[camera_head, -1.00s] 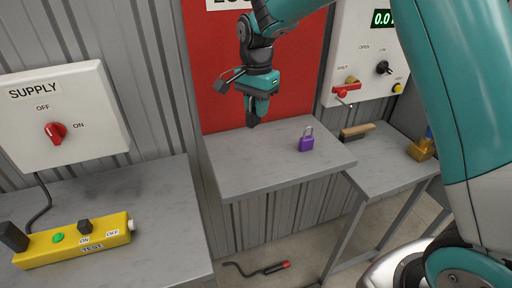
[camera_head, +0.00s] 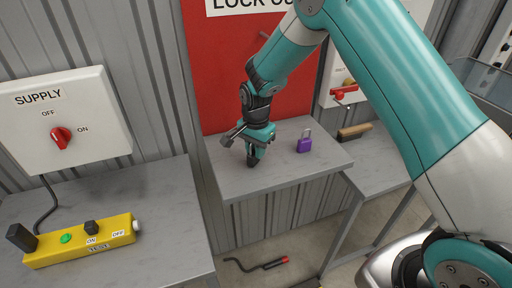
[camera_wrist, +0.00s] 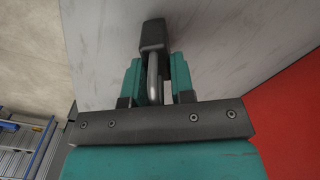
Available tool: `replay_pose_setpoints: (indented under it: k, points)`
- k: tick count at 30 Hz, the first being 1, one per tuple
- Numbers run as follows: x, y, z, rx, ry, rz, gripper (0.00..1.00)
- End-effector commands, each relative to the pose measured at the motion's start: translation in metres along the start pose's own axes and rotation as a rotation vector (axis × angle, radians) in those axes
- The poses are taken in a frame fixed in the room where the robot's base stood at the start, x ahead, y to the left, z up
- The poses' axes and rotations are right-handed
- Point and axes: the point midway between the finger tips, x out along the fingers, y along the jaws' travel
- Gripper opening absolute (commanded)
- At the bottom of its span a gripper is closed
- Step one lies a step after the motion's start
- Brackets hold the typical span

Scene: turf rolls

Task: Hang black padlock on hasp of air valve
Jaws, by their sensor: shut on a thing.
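The black padlock (camera_wrist: 153,36) is in my gripper (camera_wrist: 155,82), its silver shackle between the two teal fingers in the wrist view. Its dark body points away from the wrist, over the grey tabletop. In the head view my gripper (camera_head: 255,142) is low over the left part of the middle table, with the dark padlock (camera_head: 252,161) below it. I cannot tell whether the padlock touches the table. A red-handled valve (camera_head: 345,91) is on the white panel at right, partly hidden by my arm. Its hasp is too small to make out.
A purple padlock (camera_head: 304,145) stands on the same table (camera_head: 230,182), right of my gripper. A brush (camera_head: 354,132) lies on the right table. A supply box (camera_head: 100,105) and a yellow test unit (camera_head: 80,241) are at left. A red-tipped tool (camera_head: 275,263) lies on the floor.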

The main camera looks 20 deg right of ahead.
Motion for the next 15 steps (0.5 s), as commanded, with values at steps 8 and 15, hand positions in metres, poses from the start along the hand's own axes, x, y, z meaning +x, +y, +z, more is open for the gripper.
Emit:
replay_pose_setpoints:
  k: [8, 15]
  points:
    - [0.0034, 0.0, 0.0, 0.0, 0.0, 0.0, 0.41]
    - [0.0032, 0.0001, 0.0, 0.0, 0.0, 0.001, 0.49]
